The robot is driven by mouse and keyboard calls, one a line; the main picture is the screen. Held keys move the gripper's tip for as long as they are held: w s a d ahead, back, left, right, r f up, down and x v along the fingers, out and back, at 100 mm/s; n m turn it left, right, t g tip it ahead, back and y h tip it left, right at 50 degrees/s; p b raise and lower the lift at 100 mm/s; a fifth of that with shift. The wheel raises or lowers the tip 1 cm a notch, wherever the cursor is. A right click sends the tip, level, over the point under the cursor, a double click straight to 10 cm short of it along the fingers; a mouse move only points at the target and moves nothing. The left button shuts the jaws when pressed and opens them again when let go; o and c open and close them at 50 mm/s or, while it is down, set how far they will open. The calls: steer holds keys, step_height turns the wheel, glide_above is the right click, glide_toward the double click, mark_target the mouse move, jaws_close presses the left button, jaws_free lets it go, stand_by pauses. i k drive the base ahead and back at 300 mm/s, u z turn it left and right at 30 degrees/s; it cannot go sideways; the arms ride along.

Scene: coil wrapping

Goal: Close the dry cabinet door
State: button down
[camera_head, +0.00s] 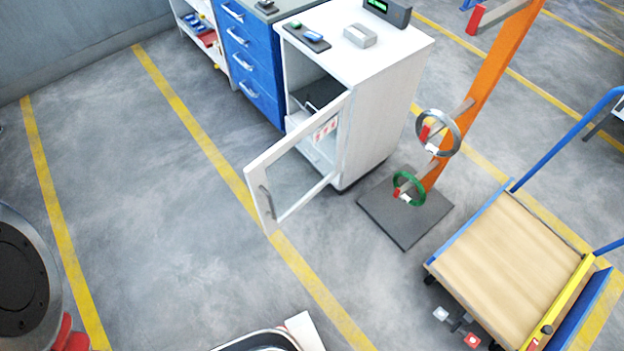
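The dry cabinet (380,110) is a white box standing at the upper middle. Its door (257,165), a white frame around a clear pane, stands wide open. It swings out toward the lower left from the cabinet's right front edge. A grey handle (267,201) sits near the door's free edge. Through the opening and the pane I see a dark shelf and a red-and-white item (325,129) inside. My gripper is not in view, and nothing visible touches the door.
Blue drawers (250,55) adjoin the cabinet's left. An orange stand with a grey coil (439,132) and a green coil (408,188) stands right of it, on a dark base (402,235). A wooden-decked cart (510,262) is at lower right. Floor left of the door is clear.

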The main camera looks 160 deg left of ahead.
mark_target(255, 174)
steer(key=u, duration=5.75)
steer(key=i, duration=0.05)
steer(key=z, duration=0.9)
